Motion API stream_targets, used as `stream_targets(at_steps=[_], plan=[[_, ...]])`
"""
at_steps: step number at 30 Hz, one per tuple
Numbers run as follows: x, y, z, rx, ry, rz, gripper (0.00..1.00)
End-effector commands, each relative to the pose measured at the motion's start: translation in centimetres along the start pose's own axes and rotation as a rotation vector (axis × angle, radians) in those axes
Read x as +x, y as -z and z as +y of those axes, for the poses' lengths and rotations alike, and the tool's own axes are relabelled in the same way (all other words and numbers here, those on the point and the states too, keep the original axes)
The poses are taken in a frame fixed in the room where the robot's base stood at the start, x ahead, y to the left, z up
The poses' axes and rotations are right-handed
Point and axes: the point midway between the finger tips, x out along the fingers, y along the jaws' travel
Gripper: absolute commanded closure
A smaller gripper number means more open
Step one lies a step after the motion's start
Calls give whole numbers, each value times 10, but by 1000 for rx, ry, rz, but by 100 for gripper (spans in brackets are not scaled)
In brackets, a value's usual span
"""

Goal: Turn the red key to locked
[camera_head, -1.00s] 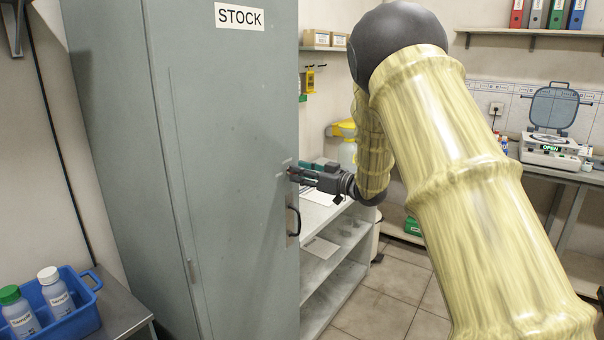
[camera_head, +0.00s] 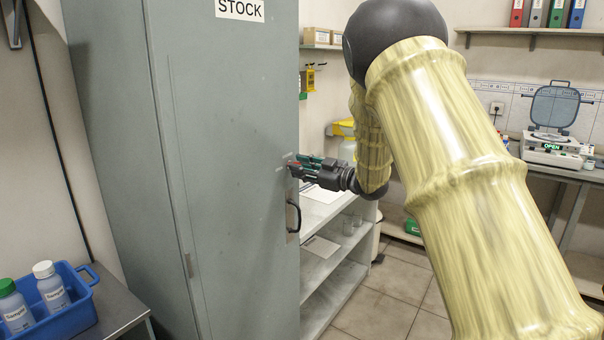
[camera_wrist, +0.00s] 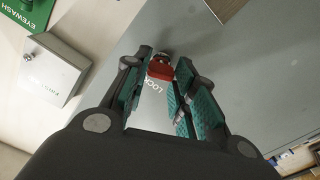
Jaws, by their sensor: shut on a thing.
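The red key (camera_wrist: 161,69) sits in the lock on the grey cabinet door (camera_head: 230,130), which bears a STOCK label. In the wrist view the key is between the green-padded fingertips of my gripper (camera_wrist: 161,75). My gripper is shut on the key; in the head view it reaches the door edge (camera_head: 297,168) from the right, with a small bit of red at its tips. A partly hidden marking reading "LOC" shows on the door beside the key. The key's exact turn against its marks is hard to read.
A black door handle (camera_head: 293,218) is just below the lock. White shelves (camera_head: 335,260) stand right of the cabinet. A blue crate with bottles (camera_head: 75,315) sits at lower left. A white first-aid box (camera_wrist: 48,70) hangs on the wall.

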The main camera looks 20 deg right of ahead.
Motion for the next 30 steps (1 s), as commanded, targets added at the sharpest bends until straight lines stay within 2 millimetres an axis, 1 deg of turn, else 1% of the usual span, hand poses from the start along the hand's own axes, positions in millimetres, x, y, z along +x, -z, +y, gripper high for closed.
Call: stream_targets(at_steps=[1,21,30], plan=[[0,-3,-2,-44,0,1,97],[0,-6,-5,-681,0,-1,97],[0,-5,-5,-932,0,0,97]])
